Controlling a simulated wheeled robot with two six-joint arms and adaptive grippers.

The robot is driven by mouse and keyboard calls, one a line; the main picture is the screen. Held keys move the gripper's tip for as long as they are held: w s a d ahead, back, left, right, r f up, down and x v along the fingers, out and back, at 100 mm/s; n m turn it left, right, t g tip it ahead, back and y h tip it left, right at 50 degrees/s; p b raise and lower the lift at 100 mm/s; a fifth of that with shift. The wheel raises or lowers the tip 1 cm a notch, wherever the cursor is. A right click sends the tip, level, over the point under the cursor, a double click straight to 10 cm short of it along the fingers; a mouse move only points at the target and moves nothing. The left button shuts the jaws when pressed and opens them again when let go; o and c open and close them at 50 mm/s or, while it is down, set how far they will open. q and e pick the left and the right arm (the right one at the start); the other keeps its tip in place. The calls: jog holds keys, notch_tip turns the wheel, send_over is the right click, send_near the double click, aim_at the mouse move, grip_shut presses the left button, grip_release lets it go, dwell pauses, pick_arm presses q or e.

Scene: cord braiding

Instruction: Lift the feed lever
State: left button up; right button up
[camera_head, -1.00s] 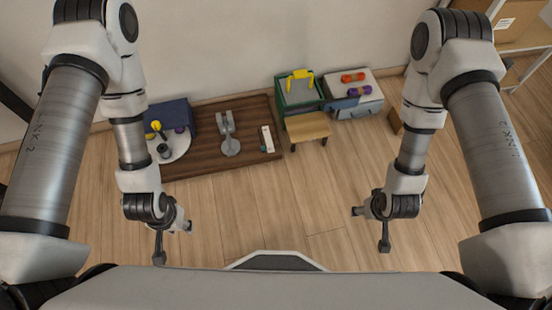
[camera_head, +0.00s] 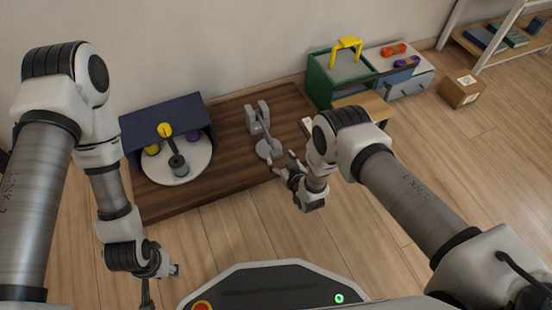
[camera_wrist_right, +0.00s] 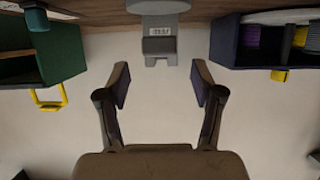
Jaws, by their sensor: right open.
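No part in view is clearly marked as the feed lever. A yellow arched handle (camera_head: 346,46) stands on the green box (camera_head: 324,84) at the back; the handle shows in the right wrist view (camera_wrist_right: 48,101) too. A grey stand (camera_head: 258,118) with a round plate rises from the brown board; it is at the top middle of the right wrist view (camera_wrist_right: 160,40). My right gripper (camera_head: 282,164) is open and empty, just in front of the grey plate; its spread fingers show in the right wrist view (camera_wrist_right: 160,80). My left gripper (camera_head: 163,285) is open at the lower left, over the floor.
A navy housing (camera_head: 170,112) with a white disc (camera_head: 196,173), yellow and purple spools and a dark post is on the board (camera_head: 220,180). A grey drawer unit (camera_head: 408,82) with orange and purple spools adjoins the green box. A carton (camera_head: 461,92) stands right.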

aim_at(277, 153)
jog(key=b+x, duration=0.1)
jog(key=x, duration=0.1)
jog(key=b+x, duration=0.1)
jog(key=x, duration=0.2)
jog(key=shift+s+f, duration=0.15)
jog(key=shift+f, duration=0.15)
jog(key=shift+w+b, duration=0.25)
jog(key=shift+b, duration=0.05)
jog(key=shift+r, duration=0.1)
grip_shut()
